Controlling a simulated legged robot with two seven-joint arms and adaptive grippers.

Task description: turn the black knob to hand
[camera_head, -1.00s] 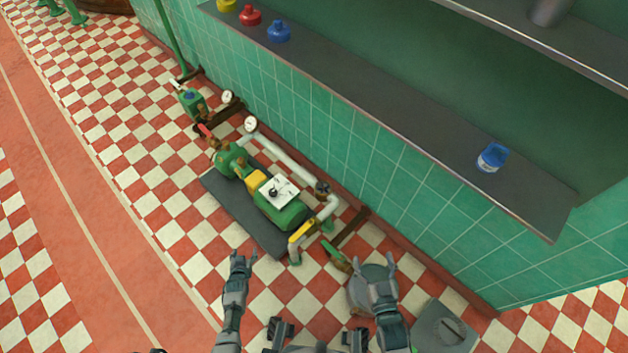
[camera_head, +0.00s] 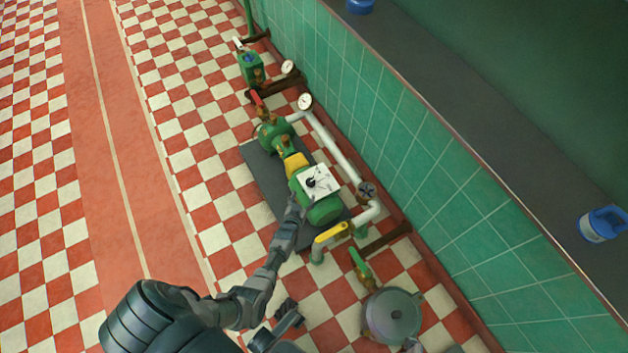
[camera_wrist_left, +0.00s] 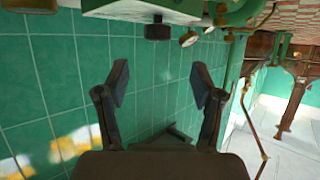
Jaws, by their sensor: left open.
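The black knob (camera_head: 313,183) sits on a white panel (camera_head: 325,187) on top of the green pump motor (camera_head: 324,211). My left gripper (camera_head: 294,203) is at the near-left edge of this panel, a little short of the knob. In the left wrist view the black knob (camera_wrist_left: 158,29) shows above and beyond the fingers of my left gripper (camera_wrist_left: 160,82). The fingers are apart with nothing between them, and do not touch the knob.
A yellow-handled valve (camera_head: 331,233) and white pipe (camera_head: 330,142) lie close to the motor. A round grey lidded vessel (camera_head: 393,316) stands nearer, at lower right. The green tiled wall (camera_head: 455,205) and shelf bound the right. Checkered floor on the left is clear.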

